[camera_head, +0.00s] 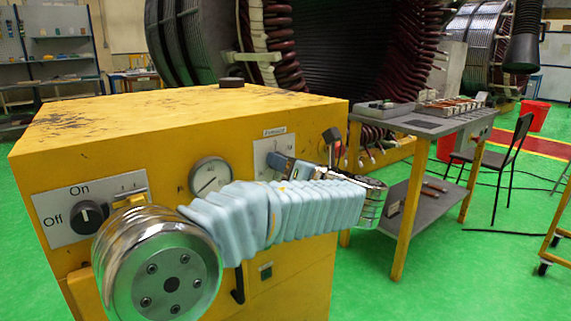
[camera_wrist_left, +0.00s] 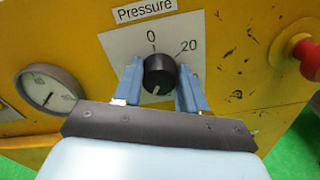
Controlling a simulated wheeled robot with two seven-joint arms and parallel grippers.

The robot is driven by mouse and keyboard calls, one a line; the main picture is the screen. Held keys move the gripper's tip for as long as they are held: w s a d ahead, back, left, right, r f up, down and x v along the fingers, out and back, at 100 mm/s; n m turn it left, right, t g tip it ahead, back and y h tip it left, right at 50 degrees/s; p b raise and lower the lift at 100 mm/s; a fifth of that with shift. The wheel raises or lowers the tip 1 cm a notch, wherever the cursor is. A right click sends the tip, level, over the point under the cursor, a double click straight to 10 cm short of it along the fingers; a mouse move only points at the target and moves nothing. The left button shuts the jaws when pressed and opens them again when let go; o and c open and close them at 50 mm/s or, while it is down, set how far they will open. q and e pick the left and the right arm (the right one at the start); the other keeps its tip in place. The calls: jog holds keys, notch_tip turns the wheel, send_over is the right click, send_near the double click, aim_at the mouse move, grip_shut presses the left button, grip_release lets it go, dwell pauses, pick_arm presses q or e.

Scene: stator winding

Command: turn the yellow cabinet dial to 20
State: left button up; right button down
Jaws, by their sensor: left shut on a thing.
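The yellow cabinet (camera_head: 150,110) stands in front of me. In the left wrist view its dial is a black knob (camera_wrist_left: 159,72) on a white plate (camera_wrist_left: 203,30) labelled Pressure, with 0 above the knob and 20 at upper right. A small white mark shows low on the knob's face. My left gripper (camera_wrist_left: 158,88) is shut on the knob, one blue finger on each side. In the head view the gripper (camera_head: 292,168) is at the Pressure plate (camera_head: 262,150) and hides the knob. My right gripper is not in view.
A round gauge (camera_head: 209,176) and an On/Off switch (camera_head: 88,216) are left of the dial. A red button (camera_wrist_left: 308,58) is right of it in the wrist view. A grey-topped table (camera_head: 420,122) and a chair (camera_head: 500,155) stand to the right on open green floor.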

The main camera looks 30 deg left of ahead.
pick_arm(q)
jog(key=n+b, duration=0.6)
jog(key=n, duration=0.4)
jog(key=n+b, duration=0.6)
jog(key=n, duration=0.4)
jog(key=f+n+b, duration=0.1)
jog(key=n+b, duration=0.5)
jog(key=n, duration=0.4)
jog(key=shift+s+n, duration=0.2)
jog(key=shift+n, duration=0.1)
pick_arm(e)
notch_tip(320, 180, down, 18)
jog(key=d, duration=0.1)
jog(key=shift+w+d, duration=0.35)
pick_arm(q)
jog(key=o, duration=1.1)
jog(key=shift+r, duration=0.1)
jog(key=shift+c, duration=0.2)
